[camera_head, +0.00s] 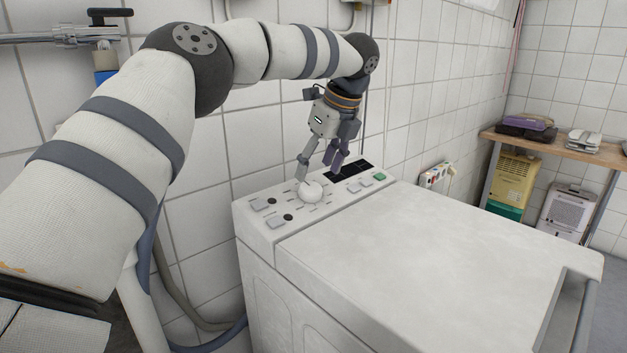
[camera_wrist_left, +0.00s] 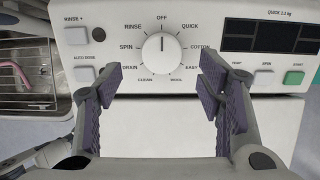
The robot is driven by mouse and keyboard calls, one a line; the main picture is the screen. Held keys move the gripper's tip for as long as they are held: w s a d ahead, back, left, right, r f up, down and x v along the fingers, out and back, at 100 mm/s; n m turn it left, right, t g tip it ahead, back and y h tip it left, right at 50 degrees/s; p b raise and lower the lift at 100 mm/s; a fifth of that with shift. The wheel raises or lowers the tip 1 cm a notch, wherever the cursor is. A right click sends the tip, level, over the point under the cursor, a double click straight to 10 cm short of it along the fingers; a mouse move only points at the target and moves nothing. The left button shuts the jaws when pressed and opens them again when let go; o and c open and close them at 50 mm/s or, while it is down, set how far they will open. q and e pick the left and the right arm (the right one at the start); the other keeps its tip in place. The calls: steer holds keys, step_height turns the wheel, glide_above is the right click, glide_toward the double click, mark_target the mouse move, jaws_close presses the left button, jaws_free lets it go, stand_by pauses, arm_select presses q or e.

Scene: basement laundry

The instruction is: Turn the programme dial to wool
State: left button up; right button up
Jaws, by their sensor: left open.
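The programme dial (camera_head: 310,191) is a round white knob on the control panel (camera_head: 262,228) of a white washing machine. It also shows in the left wrist view (camera_wrist_left: 162,56), ringed by printed labels. Its dark pointer line points up at OFF. WOOL is printed at the lower right of the ring, between CLEAN and EASY. My left gripper (camera_head: 318,170) is over the panel at the dial. In the left wrist view the gripper (camera_wrist_left: 163,84) is open, its purple-padded fingers on either side of the dial with gaps. My right gripper is not in view.
Push buttons (camera_wrist_left: 84,75) and a dark display (camera_wrist_left: 258,37) flank the dial, with a green START button (camera_wrist_left: 293,78) at the right. The machine's top (camera_head: 420,230) is clear. A tiled wall (camera_head: 420,90) stands close behind. A wooden shelf (camera_head: 560,148) is at the far right.

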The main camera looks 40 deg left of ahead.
mark_target(310, 187)
arm_select(q)
steer(key=x, duration=0.5)
steer(key=shift+f, duration=0.15)
steer(key=shift+w, duration=0.1)
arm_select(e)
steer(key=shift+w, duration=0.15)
arm_select(q)
steer(key=shift+c, duration=0.2)
steer(key=c, duration=1.1)
